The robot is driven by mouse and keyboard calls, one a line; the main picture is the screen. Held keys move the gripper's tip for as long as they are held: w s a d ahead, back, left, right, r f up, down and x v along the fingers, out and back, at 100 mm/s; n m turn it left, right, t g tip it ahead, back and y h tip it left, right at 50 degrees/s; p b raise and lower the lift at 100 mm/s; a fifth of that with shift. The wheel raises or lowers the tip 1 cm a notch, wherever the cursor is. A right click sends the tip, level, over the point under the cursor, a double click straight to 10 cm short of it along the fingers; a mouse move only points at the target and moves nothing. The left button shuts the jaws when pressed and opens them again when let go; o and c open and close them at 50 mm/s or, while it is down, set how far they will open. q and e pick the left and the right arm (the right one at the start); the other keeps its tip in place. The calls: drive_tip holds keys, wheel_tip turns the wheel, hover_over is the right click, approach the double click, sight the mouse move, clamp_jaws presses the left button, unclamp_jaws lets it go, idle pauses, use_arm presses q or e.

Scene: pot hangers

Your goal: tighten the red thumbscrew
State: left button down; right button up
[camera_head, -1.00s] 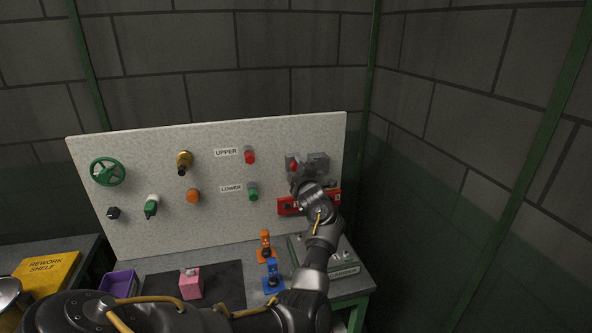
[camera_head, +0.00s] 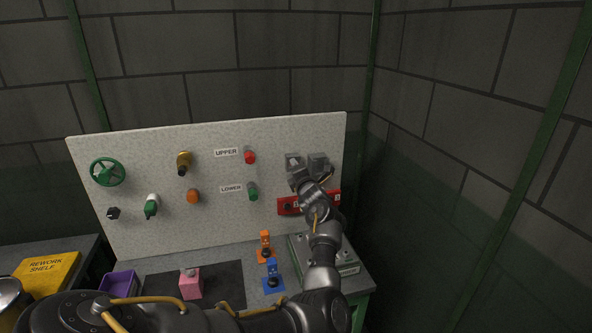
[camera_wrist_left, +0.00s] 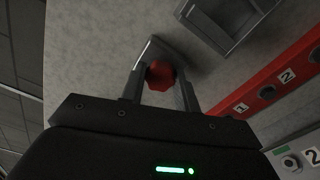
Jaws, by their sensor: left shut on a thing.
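The red thumbscrew (camera_wrist_left: 161,75) shows in the left wrist view between the two fingers of my left gripper (camera_wrist_left: 160,84), at a grey metal part on the pale panel. The fingers are shut on it. In the head view my left gripper (camera_head: 300,178) is up against the grey blocks at the panel's right side, and the thumbscrew is hidden there. My right gripper is not in view.
A red numbered strip (camera_head: 333,197) lies just below the gripper. A red knob (camera_head: 250,157) marked UPPER and a green one (camera_head: 253,192) sit left of it. Orange (camera_head: 265,240) and blue (camera_head: 272,270) stands are on the bench. A wall is close on the right.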

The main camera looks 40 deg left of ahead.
use_arm(q)
drive_tip(key=m, duration=2.1)
drive_tip(key=shift+m, duration=0.4)
drive_tip(key=c, duration=1)
unclamp_jaws()
drive_tip(key=n, duration=0.6)
